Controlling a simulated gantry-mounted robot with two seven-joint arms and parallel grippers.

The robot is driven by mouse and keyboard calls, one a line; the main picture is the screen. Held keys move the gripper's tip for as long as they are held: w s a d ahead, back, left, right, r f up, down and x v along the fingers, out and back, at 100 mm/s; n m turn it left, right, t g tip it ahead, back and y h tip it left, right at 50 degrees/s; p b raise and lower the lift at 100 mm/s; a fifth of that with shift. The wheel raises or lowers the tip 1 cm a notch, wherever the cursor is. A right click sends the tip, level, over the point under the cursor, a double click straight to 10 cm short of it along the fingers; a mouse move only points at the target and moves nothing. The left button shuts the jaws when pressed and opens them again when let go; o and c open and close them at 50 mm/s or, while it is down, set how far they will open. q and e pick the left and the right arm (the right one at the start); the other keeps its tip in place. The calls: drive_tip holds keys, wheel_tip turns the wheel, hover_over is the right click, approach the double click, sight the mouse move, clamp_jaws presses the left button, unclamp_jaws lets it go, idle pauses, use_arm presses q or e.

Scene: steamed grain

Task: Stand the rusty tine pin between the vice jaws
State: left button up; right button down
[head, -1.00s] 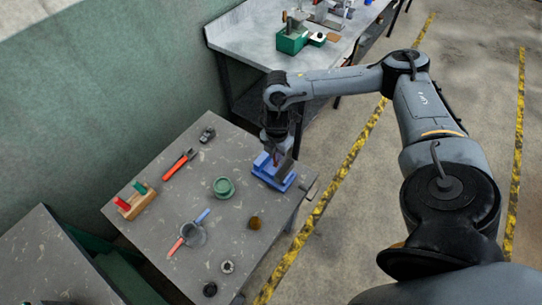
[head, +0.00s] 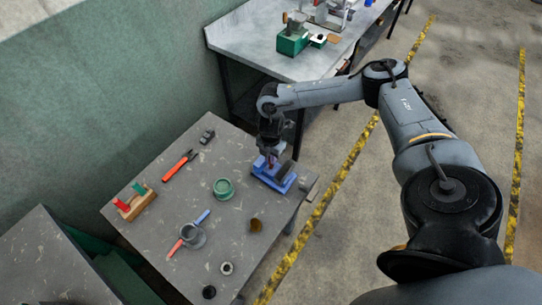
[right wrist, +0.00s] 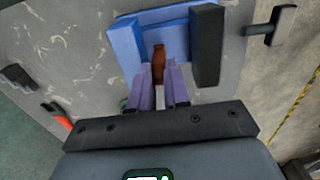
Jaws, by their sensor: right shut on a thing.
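The blue vice (head: 284,184) sits near the right edge of the grey workbench; it also shows in the right wrist view (right wrist: 128,42), with a dark jaw block (right wrist: 208,45) on its right. My right gripper (right wrist: 162,84) has its two purple-looking fingers closed on the rusty tine pin (right wrist: 158,60). The pin's rusty-brown end reaches past the fingertips over the gap between the blue side and the dark block. I cannot tell how deep it sits. In the head view my right gripper (head: 269,156) is above the vice. My left gripper is not in view.
The vice handle (right wrist: 270,26) sticks out at the right.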

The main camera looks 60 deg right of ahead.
drive_tip(key=shift+f, duration=0.1)
drive_tip(key=c, duration=1.1)
unclamp_jaws()
